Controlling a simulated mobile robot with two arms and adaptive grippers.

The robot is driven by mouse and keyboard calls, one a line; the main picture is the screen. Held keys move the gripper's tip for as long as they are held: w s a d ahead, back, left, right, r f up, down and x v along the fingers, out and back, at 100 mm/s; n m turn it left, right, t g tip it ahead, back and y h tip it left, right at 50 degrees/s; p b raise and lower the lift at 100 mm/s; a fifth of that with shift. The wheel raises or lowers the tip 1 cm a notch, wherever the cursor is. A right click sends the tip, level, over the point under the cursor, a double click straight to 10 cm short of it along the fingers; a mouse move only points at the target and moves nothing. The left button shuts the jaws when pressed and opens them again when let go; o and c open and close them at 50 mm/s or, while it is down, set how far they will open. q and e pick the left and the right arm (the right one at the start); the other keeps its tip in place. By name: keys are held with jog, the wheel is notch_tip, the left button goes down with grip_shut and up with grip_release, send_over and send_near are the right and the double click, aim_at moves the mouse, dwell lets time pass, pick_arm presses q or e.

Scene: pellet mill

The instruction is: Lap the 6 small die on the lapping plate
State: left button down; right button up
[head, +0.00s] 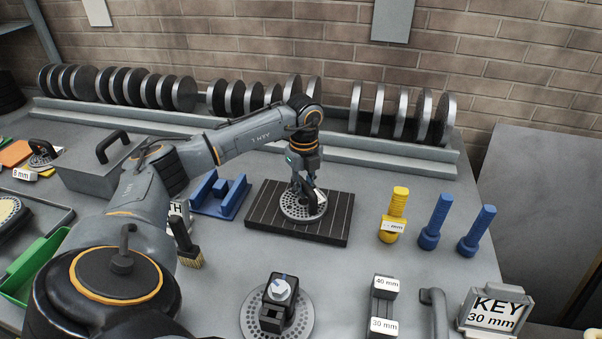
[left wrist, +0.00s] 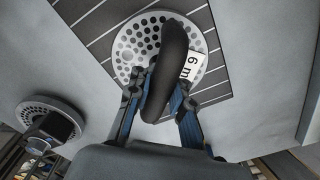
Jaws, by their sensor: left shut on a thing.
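A small round perforated die (head: 292,209) with a dark handle and a white tag rests on the dark grooved lapping plate (head: 335,222). In the left wrist view the die (left wrist: 128,42) has a tag reading "6 m", the rest hidden. My left gripper (head: 306,187) is above the die, shut on its dark handle (left wrist: 172,60). The gripper's fingers (left wrist: 160,100) sit on both sides of the handle in the wrist view. The die lies within the plate's outline. My right gripper is not in view.
A blue stand (head: 222,196) and a brush (head: 187,248) lie left of the plate. Yellow (head: 396,212) and blue (head: 434,222) pegs stand to the right. Another perforated disc (head: 297,318) with a black block is in front. Discs line the back rack (head: 260,135).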

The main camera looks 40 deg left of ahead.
pick_arm(q)
jog(key=shift+s+a, duration=0.15)
jog(key=shift+a, duration=0.1)
jog(key=c, duration=1.1)
grip_release()
jog(key=shift+o, duration=1.4)
jog(key=shift+s+f, duration=0.1)
jog(key=o, duration=0.8)
jog(key=shift+r, duration=0.25)
jog(key=shift+r+p, duration=2.55)
jog(key=shift+r, duration=1.85)
